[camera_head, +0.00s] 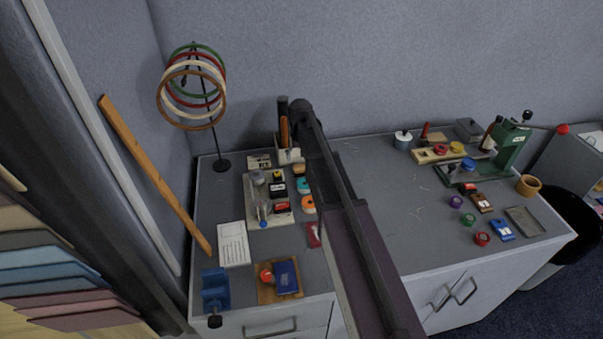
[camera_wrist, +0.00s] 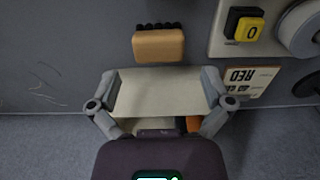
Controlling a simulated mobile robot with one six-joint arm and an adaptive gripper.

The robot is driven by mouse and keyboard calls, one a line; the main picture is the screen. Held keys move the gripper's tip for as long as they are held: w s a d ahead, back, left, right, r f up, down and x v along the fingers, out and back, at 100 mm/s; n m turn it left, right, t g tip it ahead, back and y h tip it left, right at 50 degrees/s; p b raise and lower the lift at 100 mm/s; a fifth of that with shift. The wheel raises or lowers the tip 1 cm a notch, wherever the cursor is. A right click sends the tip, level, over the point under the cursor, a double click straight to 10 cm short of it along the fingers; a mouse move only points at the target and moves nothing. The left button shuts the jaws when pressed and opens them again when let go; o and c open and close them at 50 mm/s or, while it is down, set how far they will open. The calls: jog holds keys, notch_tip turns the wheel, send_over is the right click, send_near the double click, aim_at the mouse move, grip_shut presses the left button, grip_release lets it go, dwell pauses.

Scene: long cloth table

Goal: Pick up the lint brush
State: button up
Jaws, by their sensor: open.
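In the wrist view, a small tan block with a row of dark knobs or bristle tufts (camera_wrist: 158,46) lies on the grey tabletop; it may be the lint brush, but I cannot tell for certain. My gripper (camera_wrist: 160,76) is open, its two grey fingers spread on either side of a cream holder (camera_wrist: 158,92). The tan block is just beyond the fingertips, apart from them. In the head view the cream holder (camera_head: 290,155) stands at the back of the table with upright dark and orange things in it. My arm hides part of that area.
A cream tray (camera_head: 258,218) with stamps and other small items lies left of my arm. A ring stand (camera_head: 222,165) stands at the back left. A green press (camera_head: 512,145) and several small goods are at right. The tabletop just right of my arm is mostly clear.

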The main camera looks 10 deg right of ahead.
aim_at(301, 166)
jog(key=shift+f, duration=0.1)
dwell(0.3)
jog(key=shift+f+b, duration=2.55)
jog(key=shift+b, duration=0.05)
jog(key=shift+c, duration=0.2)
jog(key=c, duration=1.1)
jog(key=shift+o, duration=0.2)
jog(key=shift+r, duration=0.25)
notch_tip(301, 166, up, 4)
jog(key=p, duration=0.4)
jog(key=shift+f, duration=0.1)
jog(key=s, duration=1)
jog(key=s+p, duration=0.1)
jog(key=s, duration=0.5)
jog(key=shift+d+r, duration=0.2)
jog(key=shift+r, duration=0.2)
